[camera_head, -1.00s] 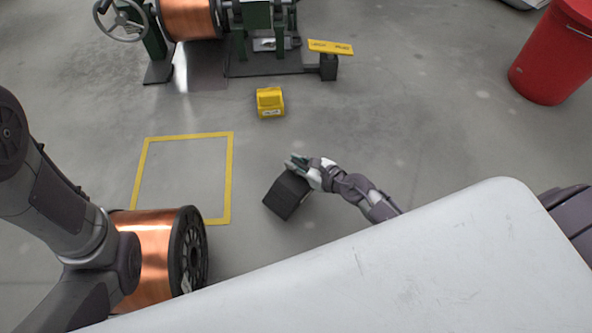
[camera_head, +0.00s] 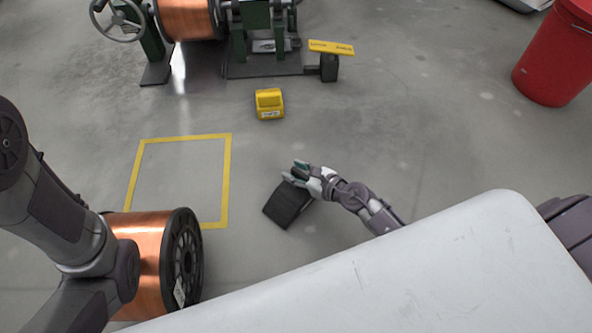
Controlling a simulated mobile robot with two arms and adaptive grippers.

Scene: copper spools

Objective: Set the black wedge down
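The black wedge (camera_head: 285,206) is a dark block with its sloping face up, near the middle of the head view. It appears to rest on the grey floor, to the right of the yellow-outlined square.
A copper spool (camera_head: 148,247) with a black flange stands at the lower left. A yellow wedge (camera_head: 269,104) sits farther back, before a green machine (camera_head: 154,42). A red bin (camera_head: 551,60) stands at upper right.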

